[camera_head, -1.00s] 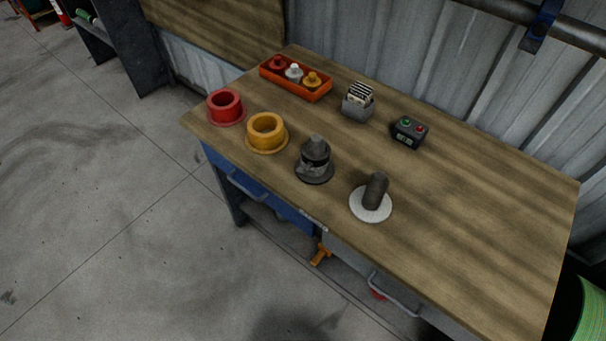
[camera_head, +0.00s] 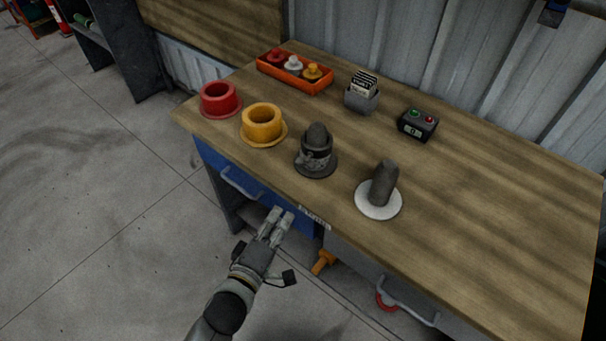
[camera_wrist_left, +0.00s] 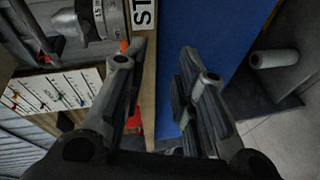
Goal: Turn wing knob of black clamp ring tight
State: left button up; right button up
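The black clamp ring (camera_head: 316,160) sits around a dark round-topped spout (camera_head: 318,134) on a dark disc base near the bench's front edge. Its wing knob is too small to make out in the head view. In the left wrist view a grey banded fitting with a scale (camera_wrist_left: 112,18) shows at the top left, probably this ring; a stub sticks out from its left side. My left gripper (camera_head: 277,213) is open and empty, in front of the blue drawer and below the bench top, apart from the ring. Its spread fingers also show in the left wrist view (camera_wrist_left: 163,62). My right gripper is out of view.
To the left stand a yellow collar (camera_head: 262,123) and a red collar (camera_head: 220,100). To the right a dark spout (camera_head: 383,184) stands on a white disc (camera_head: 378,204). Behind are an orange tray (camera_head: 294,74), a card holder (camera_head: 362,96) and a button box (camera_head: 417,124). The bench's right side is clear.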

aim_at(304, 166)
pick_arm(q)
notch_tip(304, 166, up, 9)
jog(key=d+n+t+h, duration=0.1)
jog(key=n+t, duration=0.1)
jog(key=x, duration=1)
jog(key=shift+d+f, duration=0.2)
jog(key=shift+d, duration=0.2)
jog(key=shift+c, duration=0.4)
grip_shut()
